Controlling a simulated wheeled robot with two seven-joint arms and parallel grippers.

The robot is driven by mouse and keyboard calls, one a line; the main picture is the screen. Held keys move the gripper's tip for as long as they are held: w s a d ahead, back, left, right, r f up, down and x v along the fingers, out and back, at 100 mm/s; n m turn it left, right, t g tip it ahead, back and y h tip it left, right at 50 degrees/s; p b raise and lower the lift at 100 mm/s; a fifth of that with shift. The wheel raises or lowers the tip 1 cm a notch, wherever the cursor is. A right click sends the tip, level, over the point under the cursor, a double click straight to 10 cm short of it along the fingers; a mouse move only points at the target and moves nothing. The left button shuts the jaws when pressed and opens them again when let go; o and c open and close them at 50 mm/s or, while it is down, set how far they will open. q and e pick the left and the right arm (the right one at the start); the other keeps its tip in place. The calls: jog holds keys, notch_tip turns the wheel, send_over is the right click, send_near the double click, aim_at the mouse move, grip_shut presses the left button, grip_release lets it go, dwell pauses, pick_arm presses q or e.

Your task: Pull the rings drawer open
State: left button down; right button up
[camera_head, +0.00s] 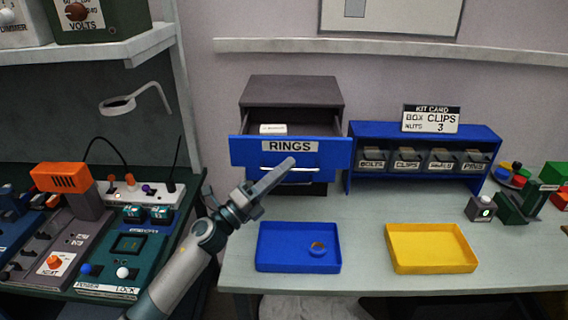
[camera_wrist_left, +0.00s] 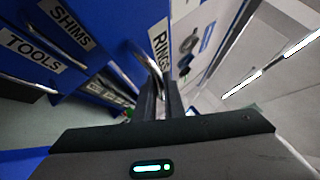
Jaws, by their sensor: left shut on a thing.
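The rings drawer (camera_head: 250,150) is a blue-fronted drawer in a dark grey cabinet (camera_head: 292,88), labelled RINGS. It stands pulled out, with its inside and a small white card (camera_head: 273,128) showing. My left gripper (camera_head: 288,164) reaches its front from below left. In the left wrist view, the gripper (camera_wrist_left: 161,105) is shut on the drawer's metal handle (camera_wrist_left: 148,62), beside the RINGS label (camera_wrist_left: 160,38). That view also shows the drawer's inside, with grey and blue items that I cannot make out clearly. My right gripper is not in view.
A blue bin rack (camera_head: 430,132) with a kit card (camera_head: 431,119) stands right of the cabinet. Equipment crowds the left bench. Other drawers show labels SHIMS (camera_wrist_left: 66,24) and TOOLS (camera_wrist_left: 32,51).

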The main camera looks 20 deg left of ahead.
pick_arm(q)
jog(key=shift+s, duration=0.2)
jog(key=c, duration=2.2)
grip_release()
jog(key=shift+o, duration=0.2)
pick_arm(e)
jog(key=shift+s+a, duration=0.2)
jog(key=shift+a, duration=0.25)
